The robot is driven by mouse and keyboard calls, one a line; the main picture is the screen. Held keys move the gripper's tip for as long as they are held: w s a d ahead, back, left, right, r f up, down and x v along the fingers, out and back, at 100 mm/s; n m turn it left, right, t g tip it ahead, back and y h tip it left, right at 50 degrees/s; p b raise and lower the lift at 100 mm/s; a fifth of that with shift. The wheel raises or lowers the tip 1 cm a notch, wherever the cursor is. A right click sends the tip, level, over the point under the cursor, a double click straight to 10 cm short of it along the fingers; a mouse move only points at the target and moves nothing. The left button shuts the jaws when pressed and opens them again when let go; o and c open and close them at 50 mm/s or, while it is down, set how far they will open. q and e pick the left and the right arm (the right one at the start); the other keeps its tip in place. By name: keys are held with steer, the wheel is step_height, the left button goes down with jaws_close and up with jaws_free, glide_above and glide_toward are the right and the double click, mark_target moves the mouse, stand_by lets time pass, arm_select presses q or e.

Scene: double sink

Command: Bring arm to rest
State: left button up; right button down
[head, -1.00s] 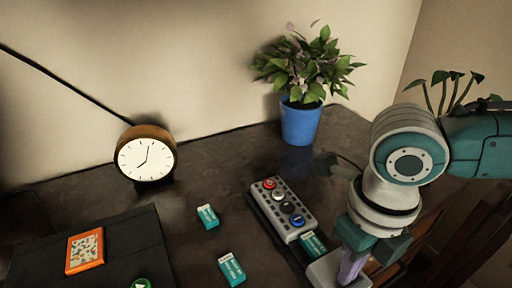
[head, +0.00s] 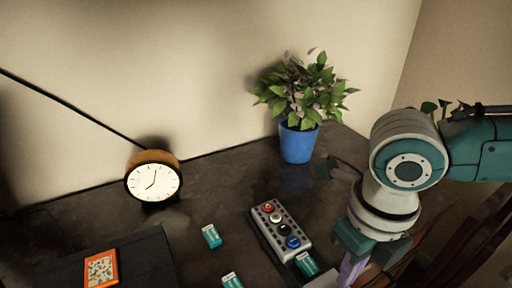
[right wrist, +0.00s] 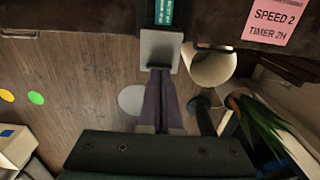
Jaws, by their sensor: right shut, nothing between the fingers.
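My right arm comes in from the right in the head view. Its gripper (head: 350,272) points down at the front edge of the dark desk (head: 190,245), partly cut off by the bottom of the picture. In the right wrist view its two purple fingers (right wrist: 161,78) are together with nothing between them. The fingertips are by a pale grey plate (right wrist: 161,48) at the desk edge; I cannot tell whether they touch it. A teal box (right wrist: 164,12) lies just beyond the plate. My left arm is not in view.
A button panel (head: 280,230) lies left of the gripper, with teal boxes (head: 211,236) nearby. A clock (head: 153,180), a blue plant pot (head: 298,143) and an orange-framed card (head: 101,269) are on the desk. The wrist view shows wooden floor (right wrist: 70,80) below.

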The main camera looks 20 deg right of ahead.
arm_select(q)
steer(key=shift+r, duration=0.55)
arm_select(e)
steer(key=shift+r, duration=0.5)
